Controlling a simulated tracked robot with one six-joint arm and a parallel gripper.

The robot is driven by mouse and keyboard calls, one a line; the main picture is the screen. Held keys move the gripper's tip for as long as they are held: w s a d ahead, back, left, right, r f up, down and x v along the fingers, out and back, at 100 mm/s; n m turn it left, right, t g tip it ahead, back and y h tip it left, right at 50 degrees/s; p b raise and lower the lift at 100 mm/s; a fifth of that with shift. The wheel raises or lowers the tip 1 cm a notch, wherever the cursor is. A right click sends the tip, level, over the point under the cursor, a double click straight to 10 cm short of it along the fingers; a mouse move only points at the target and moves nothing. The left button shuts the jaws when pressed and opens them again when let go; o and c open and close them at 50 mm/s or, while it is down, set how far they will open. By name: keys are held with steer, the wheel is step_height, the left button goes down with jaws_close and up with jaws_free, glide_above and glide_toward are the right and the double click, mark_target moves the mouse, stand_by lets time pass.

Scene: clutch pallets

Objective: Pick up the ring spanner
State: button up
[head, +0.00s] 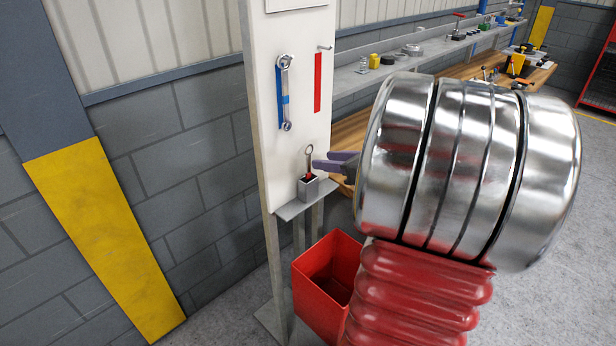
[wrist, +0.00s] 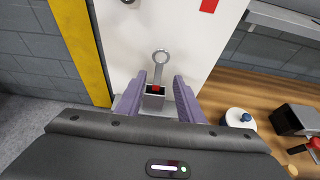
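A ring spanner (head: 309,158) stands upright, ring end up, in a small grey holder (head: 308,188) on a ledge of the white board. It has a red band low on its shaft. In the wrist view the spanner (wrist: 161,60) shows its ring above the holder (wrist: 153,102); its lower end is hidden inside. My gripper (head: 318,163) is just right of the spanner in the head view. In the wrist view my gripper (wrist: 160,76) is open, its purple fingers apart on either side of the spanner's line. I cannot tell how far beyond the fingertips the spanner is.
Another spanner (head: 285,92) with a blue band hangs on the white board (head: 304,110). Beside it is a red strip (head: 317,82) below a bare peg. A red bin (head: 326,275) stands below the ledge. A wooden bench (wrist: 250,85) with tools is at right.

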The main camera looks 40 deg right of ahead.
mark_target(309, 159)
steer(key=shift+w, duration=0.1)
steer(key=shift+x, duration=2.5)
steer(key=shift+a, duration=0.15)
steer(key=shift+c, duration=0.4)
jaws_close()
